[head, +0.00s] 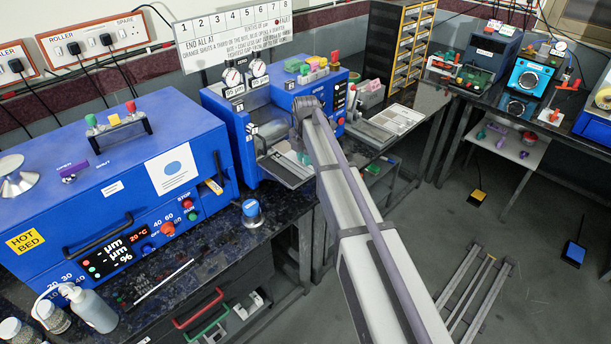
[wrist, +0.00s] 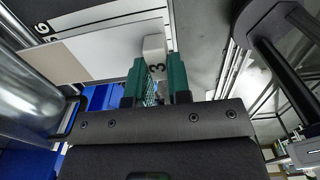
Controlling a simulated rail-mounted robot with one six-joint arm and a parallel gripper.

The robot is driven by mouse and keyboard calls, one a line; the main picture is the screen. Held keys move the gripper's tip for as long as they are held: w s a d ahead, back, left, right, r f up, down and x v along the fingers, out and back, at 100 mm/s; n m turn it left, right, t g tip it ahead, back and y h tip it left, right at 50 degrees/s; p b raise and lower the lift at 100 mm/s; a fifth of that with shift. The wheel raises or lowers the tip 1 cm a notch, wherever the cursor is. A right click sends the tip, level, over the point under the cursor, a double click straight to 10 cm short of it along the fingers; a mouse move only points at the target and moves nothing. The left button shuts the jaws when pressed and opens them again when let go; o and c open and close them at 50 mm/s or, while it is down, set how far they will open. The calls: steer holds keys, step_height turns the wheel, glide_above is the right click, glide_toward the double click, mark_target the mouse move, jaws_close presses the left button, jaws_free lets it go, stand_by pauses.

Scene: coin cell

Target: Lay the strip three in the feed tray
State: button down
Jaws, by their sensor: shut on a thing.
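Strip three shows in the wrist view as a white end block marked 3 (wrist: 155,47), between the teal fingers of my gripper (wrist: 157,82). The fingers are shut on this block.
A large metal cylinder (wrist: 35,75) lies close to the left in the wrist view, beside a pale flat panel (wrist: 100,52). The blue hot bed (head: 110,185) stands left, with a blue-capped jar (head: 252,213) at the bench edge. Open floor (head: 430,215) lies right.

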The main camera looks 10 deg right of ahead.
mark_target(305, 174)
step_height(305, 174, down, 5)
steer(key=b, duration=0.4)
steer(key=shift+r, duration=0.45)
steer(key=shift+f, duration=0.25)
steer(key=c, duration=1.1)
jaws_free()
steer(key=shift+r, duration=0.1)
steer(key=shift+o, duration=0.2)
step_height(305, 174, up, 13)
steer(key=p, duration=1.2)
steer(key=shift+f+p, duration=0.2)
steer(key=shift+p, duration=0.2)
steer(key=shift+f, duration=0.1)
